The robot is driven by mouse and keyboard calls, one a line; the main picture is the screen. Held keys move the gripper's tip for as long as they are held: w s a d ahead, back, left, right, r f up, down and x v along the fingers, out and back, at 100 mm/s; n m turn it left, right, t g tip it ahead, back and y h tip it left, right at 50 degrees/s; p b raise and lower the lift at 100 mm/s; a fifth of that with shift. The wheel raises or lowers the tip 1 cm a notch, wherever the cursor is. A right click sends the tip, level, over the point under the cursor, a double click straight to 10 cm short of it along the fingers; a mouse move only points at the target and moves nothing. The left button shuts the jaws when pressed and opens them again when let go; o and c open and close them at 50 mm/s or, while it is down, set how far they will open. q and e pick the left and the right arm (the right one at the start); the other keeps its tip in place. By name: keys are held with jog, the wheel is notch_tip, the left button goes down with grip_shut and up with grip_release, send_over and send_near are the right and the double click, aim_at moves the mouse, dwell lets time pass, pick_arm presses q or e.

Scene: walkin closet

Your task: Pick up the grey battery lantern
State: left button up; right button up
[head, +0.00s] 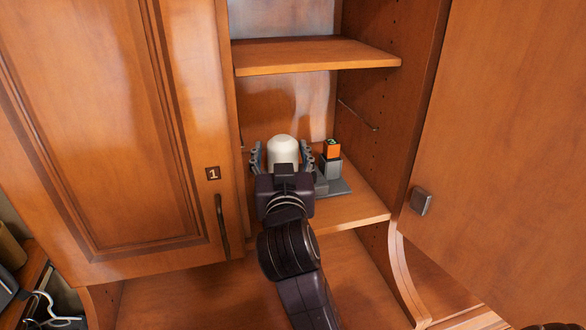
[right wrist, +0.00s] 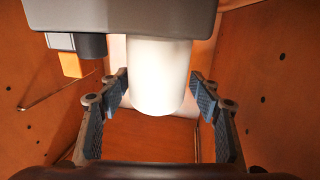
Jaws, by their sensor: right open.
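The grey battery lantern shows as a white rounded cylinder (head: 283,147) on a flat grey base (head: 340,187). A small grey block (head: 331,167) with an orange-and-dark battery (head: 331,149) on top stands at the base's right. My right gripper (head: 281,152) is open in front of the lantern, one finger on each side of the white cylinder. The right wrist view appears upside down: the white cylinder (right wrist: 158,75) hangs from the grey base (right wrist: 120,15) between the two fingers. Small gaps seem to show beside it. My gripper hides the cylinder's lower part in the head view. My left gripper is not seen.
The lantern stands on a wooden cabinet shelf (head: 358,208), with another shelf (head: 315,56) above it. A closed-looking panel door (head: 110,130) marked 1 is on the left. A wooden door with a square knob (head: 421,201) is on the right. The cabinet side wall is close to the battery.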

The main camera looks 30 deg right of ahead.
jog(key=shift+w+d+r+p, duration=0.15)
jog(key=shift+w+d+p, duration=0.1)
jog(key=shift+w+p, duration=0.1)
jog(key=p+x, duration=0.2)
jog(key=x, duration=0.1)
jog(key=shift+d, duration=0.1)
jog(key=shift+w+d+p, duration=0.3)
jog(key=shift+w+d, duration=0.05)
jog(key=shift+w, duration=0.3)
jog(key=c, duration=1.5)
grip_shut()
jog(key=shift+a, duration=0.1)
